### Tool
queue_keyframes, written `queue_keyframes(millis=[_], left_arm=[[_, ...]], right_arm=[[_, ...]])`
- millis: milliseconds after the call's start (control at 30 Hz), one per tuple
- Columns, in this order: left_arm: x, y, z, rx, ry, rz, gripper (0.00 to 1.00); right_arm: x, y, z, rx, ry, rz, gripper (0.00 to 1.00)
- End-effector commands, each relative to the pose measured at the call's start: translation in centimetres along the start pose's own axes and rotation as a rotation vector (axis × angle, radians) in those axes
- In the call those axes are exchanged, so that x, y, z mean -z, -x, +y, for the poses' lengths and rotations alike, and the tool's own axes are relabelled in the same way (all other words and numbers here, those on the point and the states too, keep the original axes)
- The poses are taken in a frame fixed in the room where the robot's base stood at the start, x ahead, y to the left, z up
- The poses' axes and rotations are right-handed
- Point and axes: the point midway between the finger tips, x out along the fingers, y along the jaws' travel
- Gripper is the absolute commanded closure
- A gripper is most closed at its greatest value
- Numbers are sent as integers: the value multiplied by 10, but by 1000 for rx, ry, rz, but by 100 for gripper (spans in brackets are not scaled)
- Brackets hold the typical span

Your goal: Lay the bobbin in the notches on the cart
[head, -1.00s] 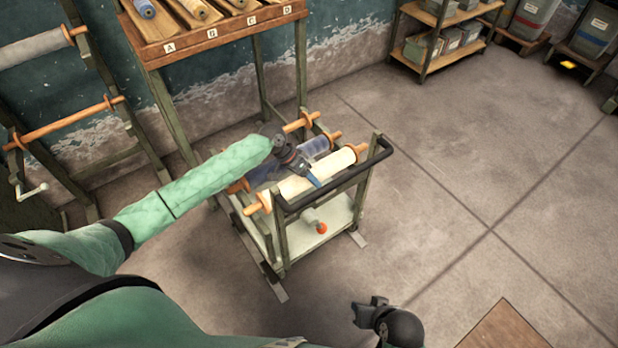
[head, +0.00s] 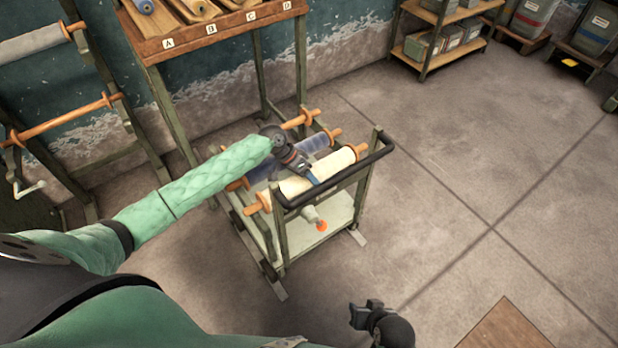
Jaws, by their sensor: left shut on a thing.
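A cream bobbin (head: 333,166) with orange ends lies across the top of the cart (head: 345,212), just behind its black handle. My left gripper (head: 311,180) reaches down over the bobbin's middle and is shut on it. The bobbin's ends are level with the cart's side rails; I cannot tell whether they rest in the notches, which are too small to make out. My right gripper (head: 366,312) hangs empty over the floor at the bottom, and its finger opening is unclear.
A blue bobbin (head: 316,143) lies parallel behind the cream one, with another orange rod end (head: 300,119) further back. A bench (head: 215,38) with lettered slots stands behind the cart. A rack (head: 70,128) with rollers stands left.

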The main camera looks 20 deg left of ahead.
Motion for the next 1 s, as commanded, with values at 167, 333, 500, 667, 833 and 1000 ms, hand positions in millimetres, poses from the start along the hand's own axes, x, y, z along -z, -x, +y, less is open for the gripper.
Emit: queue_keyframes(millis=[167,333,500,667,833,1000], left_arm=[[1,1,0,0,0,1,80],[1,1,0,0,-1,1,80],[1,1,1,0,0,1,80],[1,2,1,0,0,1,80],[1,1,1,0,0,1,80],[1,1,1,0,0,1,80]], right_arm=[[3,1,0,0,1,5,64],[-2,2,0,0,-1,-2,64],[-4,4,-1,0,-2,-5,64],[-1,7,-2,0,-2,-4,64],[1,9,-3,1,-2,-4,64],[1,8,-3,1,-2,-4,64]])
